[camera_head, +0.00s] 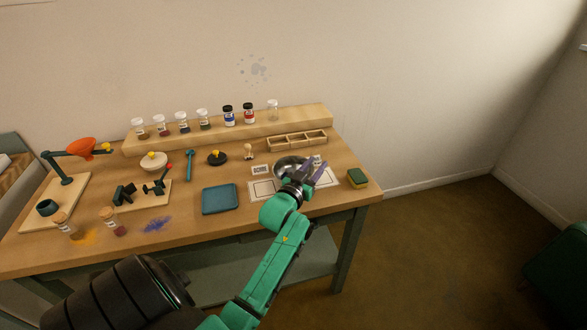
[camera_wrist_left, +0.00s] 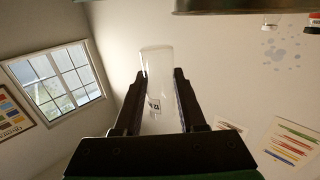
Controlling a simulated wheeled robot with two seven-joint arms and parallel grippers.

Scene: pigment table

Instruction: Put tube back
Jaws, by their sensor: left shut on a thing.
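My left gripper (camera_head: 308,180) is over the right part of the table, beside the metal bowl (camera_head: 290,164). It is shut on a clear glass tube (camera_wrist_left: 157,62) with a small white label, which stands between the two fingers in the left wrist view, where the gripper (camera_wrist_left: 158,85) also shows. The tube looks empty. In the head view the tube (camera_head: 317,160) is small and partly hidden by the fingers. A wooden rack with open compartments (camera_head: 297,140) lies behind the bowl. My right gripper is not in view.
A raised wooden shelf (camera_head: 310,114) at the back carries several jars and bottles. A white mat (camera_head: 262,189) lies under the bowl, with a teal tray (camera_head: 220,199) to its left. A sponge (camera_head: 357,178) lies near the right edge. Corked jars stand at the front left.

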